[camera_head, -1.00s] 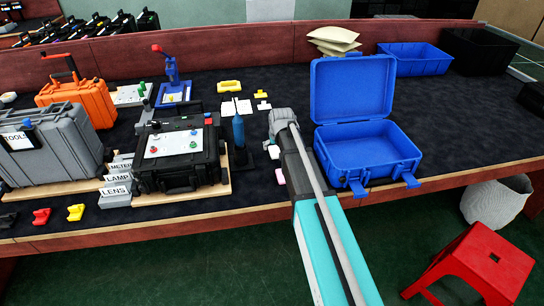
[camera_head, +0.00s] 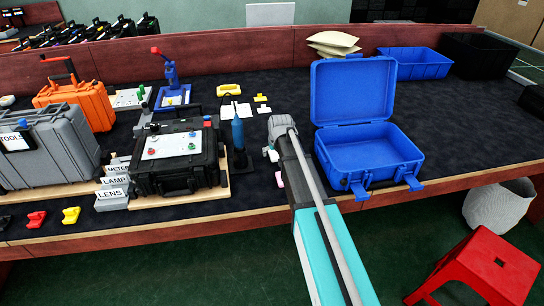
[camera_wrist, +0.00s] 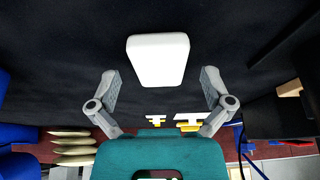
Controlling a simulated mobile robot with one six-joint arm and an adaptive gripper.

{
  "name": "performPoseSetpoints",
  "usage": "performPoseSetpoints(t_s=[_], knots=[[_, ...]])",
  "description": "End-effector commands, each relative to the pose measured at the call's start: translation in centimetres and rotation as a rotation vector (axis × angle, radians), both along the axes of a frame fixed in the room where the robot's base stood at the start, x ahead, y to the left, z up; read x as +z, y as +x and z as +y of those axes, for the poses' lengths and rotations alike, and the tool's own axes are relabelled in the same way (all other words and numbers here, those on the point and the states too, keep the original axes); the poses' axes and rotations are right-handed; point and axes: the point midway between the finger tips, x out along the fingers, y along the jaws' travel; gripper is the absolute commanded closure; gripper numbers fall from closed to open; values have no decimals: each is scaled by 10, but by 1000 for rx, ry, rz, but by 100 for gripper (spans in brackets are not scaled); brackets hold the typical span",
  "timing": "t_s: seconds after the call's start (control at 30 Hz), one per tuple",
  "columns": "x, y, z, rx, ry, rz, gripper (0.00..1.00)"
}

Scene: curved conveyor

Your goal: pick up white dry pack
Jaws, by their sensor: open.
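The white dry pack (camera_wrist: 158,58) is a rounded white block lying on the dark mat in the wrist view. It shows above the space between the fingertips, in the upper middle of the picture. My gripper (camera_wrist: 161,86) is open, with one finger on each side and nothing between them. The fingers do not touch the pack. In the head view my gripper (camera_head: 272,150) is low over the mat, left of the open blue case. It hides part of the mat there. A small pale piece shows beside it, too small to identify surely.
The open blue case (camera_head: 368,150) stands close to the right of my gripper. A blue bottle (camera_head: 238,134) and a black case (camera_head: 177,160) are on the left. Yellow and white pieces (camera_head: 230,91) lie farther back.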

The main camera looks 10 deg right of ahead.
Motion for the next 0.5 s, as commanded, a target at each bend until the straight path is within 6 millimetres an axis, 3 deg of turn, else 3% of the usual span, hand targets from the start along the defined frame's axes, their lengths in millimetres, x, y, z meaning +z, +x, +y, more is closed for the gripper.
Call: performPoseSetpoints(t_s=[0.07,0.4,0.5], knots=[[0,0,0,0,0,0,6],[0,0,0,0,0,0,69],[0,0,0,0,0,0,69]])
